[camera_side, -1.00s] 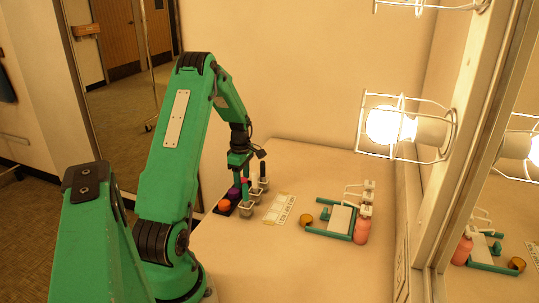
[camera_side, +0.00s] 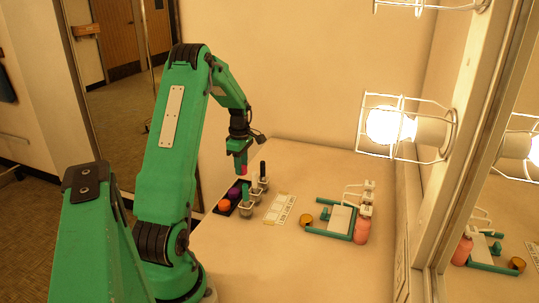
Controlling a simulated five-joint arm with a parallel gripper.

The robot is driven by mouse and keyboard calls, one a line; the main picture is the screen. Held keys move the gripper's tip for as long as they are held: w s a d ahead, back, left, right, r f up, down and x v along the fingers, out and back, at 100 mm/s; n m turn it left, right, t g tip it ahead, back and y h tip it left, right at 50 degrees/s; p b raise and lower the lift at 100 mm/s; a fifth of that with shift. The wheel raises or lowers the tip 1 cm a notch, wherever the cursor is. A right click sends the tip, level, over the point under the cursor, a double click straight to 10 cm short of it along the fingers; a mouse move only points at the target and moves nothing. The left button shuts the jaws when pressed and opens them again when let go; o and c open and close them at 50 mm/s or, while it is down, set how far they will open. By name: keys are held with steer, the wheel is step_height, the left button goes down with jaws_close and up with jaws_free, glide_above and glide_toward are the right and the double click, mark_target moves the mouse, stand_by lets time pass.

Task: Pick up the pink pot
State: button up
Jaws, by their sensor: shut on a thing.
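The pink pot (camera_side: 243,170) is a small magenta piece at the lower end of my gripper (camera_side: 241,166). My gripper is shut on it and holds it in the air above the back left of the table. The jaws cover most of the pot. Below it, an orange pot (camera_side: 224,204) and a purple pot (camera_side: 234,193) sit in a dark tray (camera_side: 223,212) near the table's left edge.
Small grey cups (camera_side: 246,210) with upright green and dark handles stand just right of the tray. A pale card (camera_side: 280,208) lies beyond them. Farther right are a green frame (camera_side: 329,233), a gold jar (camera_side: 306,220) and a salmon bottle (camera_side: 362,230). The front table is clear.

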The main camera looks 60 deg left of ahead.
steer(key=shift+r, duration=2.5)
steer(key=shift+r, duration=0.3)
step_height(320, 180, up, 5)
steer(key=w+d+m, duration=1.7)
steer(key=d+m, duration=0.1)
steer(key=d, duration=0.3)
steer(key=shift+s+a+f, duration=0.1)
steer(key=shift+s+f, duration=0.05)
steer(key=shift+f, duration=7.8)
